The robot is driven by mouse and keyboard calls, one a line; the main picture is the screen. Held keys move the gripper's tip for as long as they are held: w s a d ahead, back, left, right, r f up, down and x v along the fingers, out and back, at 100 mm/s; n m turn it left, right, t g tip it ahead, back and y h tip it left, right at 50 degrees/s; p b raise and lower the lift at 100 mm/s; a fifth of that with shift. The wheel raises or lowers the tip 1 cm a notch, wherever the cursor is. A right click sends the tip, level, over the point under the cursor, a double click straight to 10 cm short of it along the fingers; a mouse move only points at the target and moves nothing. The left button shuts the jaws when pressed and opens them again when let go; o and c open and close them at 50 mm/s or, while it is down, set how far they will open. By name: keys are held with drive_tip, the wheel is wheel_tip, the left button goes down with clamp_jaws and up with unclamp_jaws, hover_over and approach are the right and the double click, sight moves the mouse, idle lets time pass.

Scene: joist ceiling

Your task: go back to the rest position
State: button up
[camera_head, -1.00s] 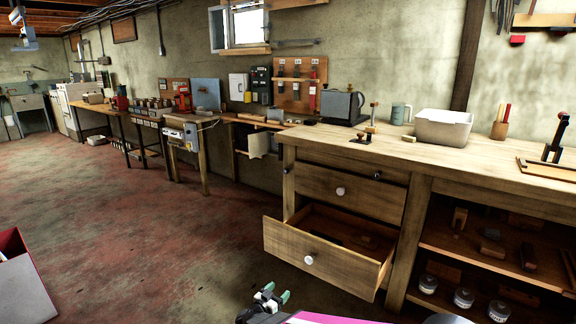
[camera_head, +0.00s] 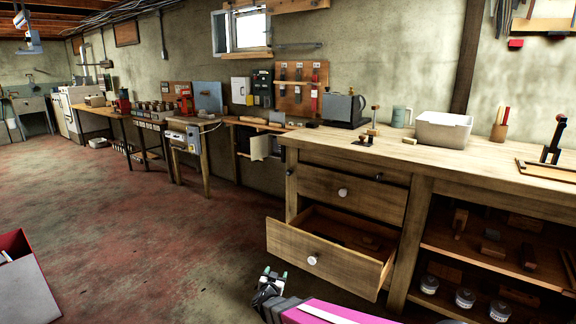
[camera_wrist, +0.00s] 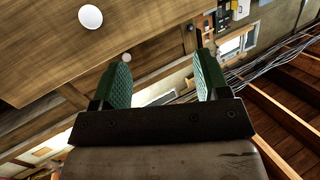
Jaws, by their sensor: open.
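My gripper (camera_head: 274,275) is low at the bottom of the head view, in front of the open drawer and a little below its front. In the wrist view my gripper (camera_wrist: 160,85) shows two green ridged fingers set wide apart with nothing between them. The lower drawer (camera_head: 322,262) of the wooden workbench is pulled out, with a white round knob (camera_head: 312,260). The drawer above it (camera_head: 350,194) is shut. In the wrist view a wooden drawer front with a white knob (camera_wrist: 90,16) is at the upper left, apart from the fingers.
Jars (camera_head: 465,298) stand on the low shelf at right. A red-edged box (camera_head: 22,275) is on the floor at left. The floor (camera_head: 150,230) between is clear.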

drive_tip(key=w+d+r+n+g+y, duration=0.1)
drive_tip(key=d+r+n+g+y, duration=0.35)
drive_tip(key=y, duration=0.25)
drive_tip(key=s+d+r+g+h, duration=0.1)
drive_tip(key=s+d+r+g, duration=0.1)
drive_tip(key=s+d+g, duration=0.4)
drive_tip(key=s+d+r+g+h, duration=0.1)
drive_tip(key=s+d+g, duration=0.4)
drive_tip(key=d, duration=0.8)
drive_tip(key=s+h, duration=0.1)
drive_tip(key=s, duration=0.1)
drive_tip(key=shift+s+d+r+g+h, duration=0.3)
drive_tip(key=shift+s+r+g, duration=0.05)
drive_tip(key=shift+m, duration=0.25)
